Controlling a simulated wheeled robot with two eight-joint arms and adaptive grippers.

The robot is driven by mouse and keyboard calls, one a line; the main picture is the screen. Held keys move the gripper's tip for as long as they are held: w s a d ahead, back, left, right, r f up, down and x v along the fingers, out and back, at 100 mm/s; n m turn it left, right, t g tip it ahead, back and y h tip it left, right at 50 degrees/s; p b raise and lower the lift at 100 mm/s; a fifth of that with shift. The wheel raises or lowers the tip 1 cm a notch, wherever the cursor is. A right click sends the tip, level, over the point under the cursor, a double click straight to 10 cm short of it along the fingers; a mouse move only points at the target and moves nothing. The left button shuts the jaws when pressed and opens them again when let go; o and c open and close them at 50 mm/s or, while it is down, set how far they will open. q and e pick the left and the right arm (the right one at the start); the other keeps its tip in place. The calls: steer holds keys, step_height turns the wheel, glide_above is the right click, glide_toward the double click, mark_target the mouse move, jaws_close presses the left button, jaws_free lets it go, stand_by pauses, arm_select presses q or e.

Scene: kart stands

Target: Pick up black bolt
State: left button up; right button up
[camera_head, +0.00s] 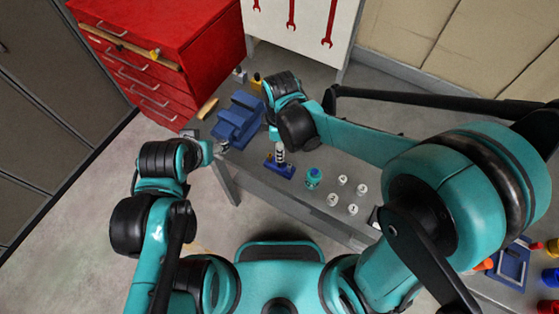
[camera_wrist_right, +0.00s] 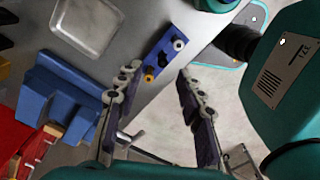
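A small blue holder (camera_wrist_right: 166,45) stands on the grey bench in the right wrist view. In it are a black bolt (camera_wrist_right: 163,59), a silver-white one (camera_wrist_right: 179,44) and a brass-coloured one (camera_wrist_right: 149,77). My right gripper (camera_wrist_right: 157,71) is open, its two fingers spread apart on either side of the holder's near part, with nothing seen between them. In the head view the blue holder (camera_head: 286,172) shows just below my right gripper (camera_head: 279,152), and the bolts are mostly hidden there. My left gripper (camera_head: 217,148) is at the bench's left edge; its fingers are too small to read.
A blue vise (camera_head: 238,120) stands on the bench left of my right gripper. A teal round item (camera_head: 313,178) and several small pale pieces (camera_head: 343,180) lie right of the holder. A red drawer cabinet (camera_head: 160,60) stands at the back left. A shallow metal tray (camera_wrist_right: 86,27) shows in the wrist view.

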mark_target(280, 164)
steer(key=f, duration=0.2)
steer(key=f+b, duration=0.1)
steer(key=f, duration=0.1)
steer(key=f+b, duration=0.1)
steer(key=f, duration=0.2)
steer(key=shift+s+a, duration=0.2)
steer(key=shift+s, duration=0.05)
jaws_close()
